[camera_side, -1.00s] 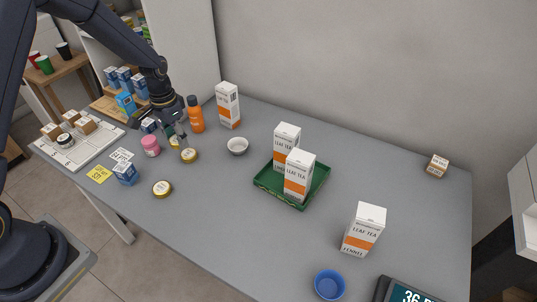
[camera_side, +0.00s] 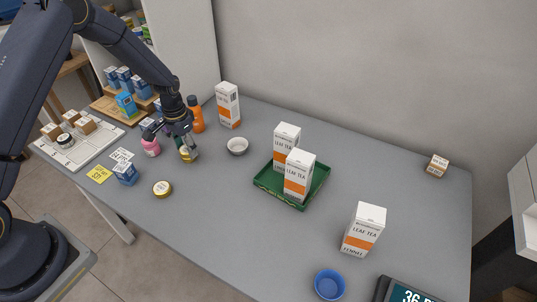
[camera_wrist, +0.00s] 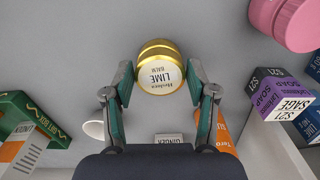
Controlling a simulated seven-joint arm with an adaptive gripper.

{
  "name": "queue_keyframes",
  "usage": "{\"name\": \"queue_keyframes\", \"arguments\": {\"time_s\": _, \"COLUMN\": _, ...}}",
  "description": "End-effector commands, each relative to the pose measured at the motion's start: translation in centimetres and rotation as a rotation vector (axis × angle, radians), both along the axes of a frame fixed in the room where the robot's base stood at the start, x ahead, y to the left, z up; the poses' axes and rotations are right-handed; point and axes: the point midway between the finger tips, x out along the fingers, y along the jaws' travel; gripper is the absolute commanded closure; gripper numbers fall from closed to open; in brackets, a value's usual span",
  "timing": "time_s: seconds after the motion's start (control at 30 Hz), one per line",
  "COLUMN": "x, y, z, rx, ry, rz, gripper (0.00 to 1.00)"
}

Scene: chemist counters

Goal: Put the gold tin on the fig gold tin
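A gold tin (camera_side: 188,157) with a pale lid stands on the counter below my gripper. In the wrist view this tin (camera_wrist: 161,74) has a white label reading LIME. My gripper (camera_side: 184,147) is low over it, with one finger on each side. In the wrist view the fingertips of my gripper (camera_wrist: 159,72) are close to the tin's sides, with what looks like a thin gap. A second gold tin (camera_side: 162,188) stands on the counter nearer the front edge. Its label is too small to read, so I cannot tell if it is the fig one.
A pink jar (camera_side: 151,147) and an orange bottle (camera_side: 196,115) stand close to my gripper. A white bowl (camera_side: 237,146) is to the right, then a green tray (camera_side: 267,186) with tea boxes. The middle front counter is clear.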

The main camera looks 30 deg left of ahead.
Motion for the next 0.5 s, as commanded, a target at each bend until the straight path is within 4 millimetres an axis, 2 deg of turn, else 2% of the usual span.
{"name": "queue_keyframes", "arguments": {"time_s": 0.03, "x": 0.00, "y": 0.00, "z": 0.02, "rx": 0.000, "ry": 0.000, "rz": 0.000, "gripper": 0.34}}
{"name": "queue_keyframes", "arguments": {"time_s": 0.17, "x": 0.00, "y": 0.00, "z": 0.03, "rx": 0.000, "ry": 0.000, "rz": 0.000, "gripper": 0.22}}
{"name": "queue_keyframes", "arguments": {"time_s": 0.5, "x": 0.04, "y": 0.00, "z": 0.40, "rx": 0.000, "ry": -0.002, "rz": 0.000, "gripper": 0.22}}
